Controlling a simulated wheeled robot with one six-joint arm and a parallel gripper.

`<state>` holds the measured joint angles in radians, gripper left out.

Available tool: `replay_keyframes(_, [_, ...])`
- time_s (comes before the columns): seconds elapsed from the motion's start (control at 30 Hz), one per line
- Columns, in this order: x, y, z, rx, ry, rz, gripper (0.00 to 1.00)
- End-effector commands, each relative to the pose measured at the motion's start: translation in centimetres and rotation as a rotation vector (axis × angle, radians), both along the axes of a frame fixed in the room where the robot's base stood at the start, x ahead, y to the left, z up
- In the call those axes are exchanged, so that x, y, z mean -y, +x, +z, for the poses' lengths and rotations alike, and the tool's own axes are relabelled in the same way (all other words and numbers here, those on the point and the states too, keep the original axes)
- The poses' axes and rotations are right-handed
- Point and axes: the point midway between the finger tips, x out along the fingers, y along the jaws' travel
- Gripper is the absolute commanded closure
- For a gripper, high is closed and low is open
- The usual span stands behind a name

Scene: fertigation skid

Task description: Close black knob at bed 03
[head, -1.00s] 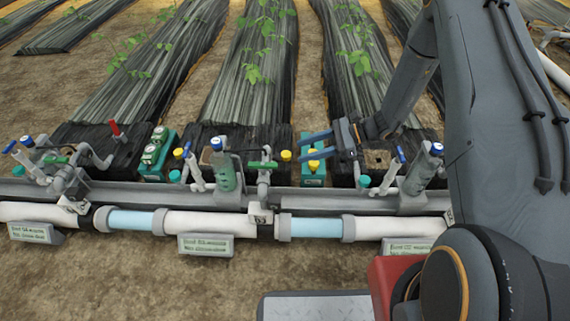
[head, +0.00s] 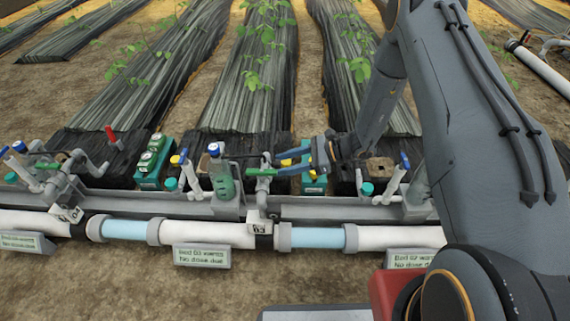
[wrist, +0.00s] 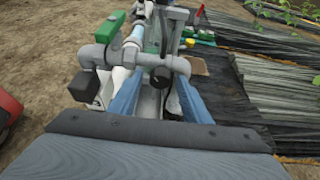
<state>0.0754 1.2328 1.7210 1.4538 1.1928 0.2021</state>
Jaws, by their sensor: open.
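The black knob (wrist: 160,77) sits on the side of a grey pipe fitting in the wrist view. It appears between my two blue fingers, near their tips; I cannot tell whether they touch it. In the head view a small black knob (head: 270,198) shows low on the grey riser behind the bed 03 sign (head: 201,257). My gripper (head: 279,162) is open and reaches in from the right at this riser, beside its green-handled valve (head: 262,171). My gripper also shows in the wrist view (wrist: 159,92), with nothing clamped.
A green box with yellow caps (head: 314,180) is behind my fingers. The white main pipe (head: 208,230) runs across the front.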

Motion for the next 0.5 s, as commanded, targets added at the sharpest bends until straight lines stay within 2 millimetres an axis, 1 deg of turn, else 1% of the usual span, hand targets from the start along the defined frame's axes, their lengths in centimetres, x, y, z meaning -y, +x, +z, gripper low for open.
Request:
replay_keyframes(0.1, [0.01,-0.01,0.02,0.0,0.0,0.0,0.56])
replay_keyframes(0.13, [0.01,-0.01,0.02,0.0,0.0,0.0,0.59])
replay_keyframes(0.27, [0.02,-0.01,0.02,0.0,0.0,0.0,0.81])
replay_keyframes(0.3, [0.02,-0.01,0.02,0.0,0.0,0.0,0.88])
replay_keyframes(0.37, [0.02,-0.01,0.02,0.0,0.0,0.0,0.97])
replay_keyframes(0.5, [0.04,-0.01,0.03,-0.004,0.0,0.001,0.96])
